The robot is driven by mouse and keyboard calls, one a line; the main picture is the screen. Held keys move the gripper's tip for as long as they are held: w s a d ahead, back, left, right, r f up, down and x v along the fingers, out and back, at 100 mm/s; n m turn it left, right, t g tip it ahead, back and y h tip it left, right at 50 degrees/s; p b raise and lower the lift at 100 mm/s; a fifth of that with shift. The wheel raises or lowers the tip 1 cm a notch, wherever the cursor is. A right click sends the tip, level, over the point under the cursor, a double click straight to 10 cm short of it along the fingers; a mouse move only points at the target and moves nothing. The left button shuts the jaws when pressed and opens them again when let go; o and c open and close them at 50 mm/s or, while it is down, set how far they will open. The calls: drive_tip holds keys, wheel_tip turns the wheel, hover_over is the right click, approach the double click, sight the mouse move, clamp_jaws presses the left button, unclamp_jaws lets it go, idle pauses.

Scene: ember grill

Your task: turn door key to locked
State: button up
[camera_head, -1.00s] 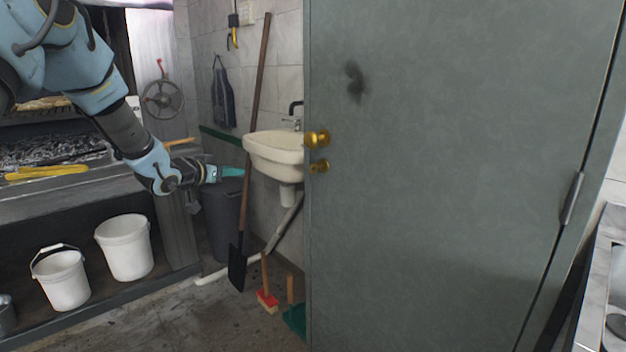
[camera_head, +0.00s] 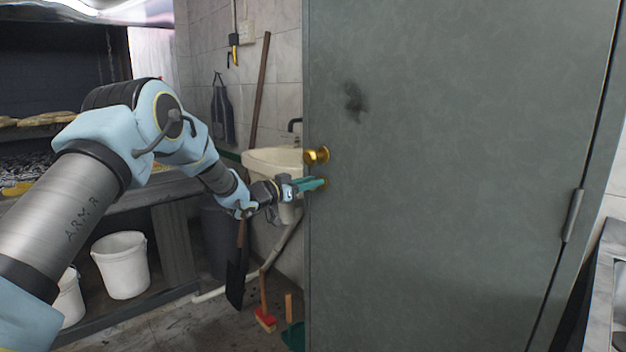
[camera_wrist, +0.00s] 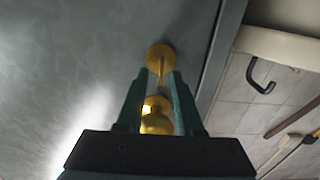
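The grey-green door (camera_head: 440,150) stands in front of me, with a round brass knob (camera_head: 316,156) near its left edge. The brass door key (camera_wrist: 160,64) on its round plate is just below the knob, mostly covered by my fingers in the head view. My gripper (camera_head: 318,184) reaches in from the left, its teal fingertips at the key. In the wrist view my gripper (camera_wrist: 160,77) is open, with the thin key bow between the fingertips and gaps on both sides. The knob also shows in the wrist view (camera_wrist: 156,117), between the fingers nearer the palm.
A white sink (camera_head: 270,162) is on the tiled wall behind my gripper. A shovel (camera_head: 238,270), a red brush (camera_head: 265,318) and a dark bin (camera_head: 216,235) stand below it. A white bucket (camera_head: 121,266) is under the grill counter. A hinge (camera_head: 572,215) is at the door's right.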

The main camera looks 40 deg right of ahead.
drive_tip(key=shift+d, duration=0.45)
clamp_jaws()
idle(0.4)
